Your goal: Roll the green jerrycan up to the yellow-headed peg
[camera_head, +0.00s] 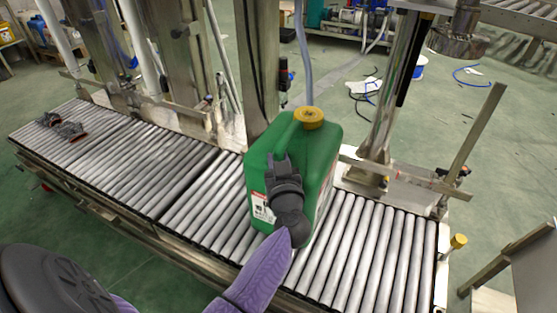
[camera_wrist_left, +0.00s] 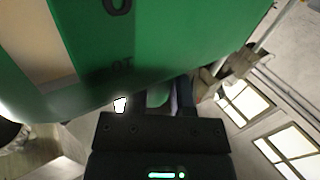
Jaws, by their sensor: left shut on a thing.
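The green jerrycan (camera_head: 262,170) with a yellow cap stands upright on the roller conveyor in the head view. Its green side fills the top of the left wrist view (camera_wrist_left: 160,45). My left gripper (camera_head: 283,165) is against its near side and shut on it; the fingertips are partly hidden, so the exact grip spot is unclear. My right gripper is not in view.
The roller conveyor (camera_head: 365,245) is clear between the jerrycan and its right end. Metal posts and brackets (camera_head: 385,120) stand along the back edge, close behind the jerrycan.

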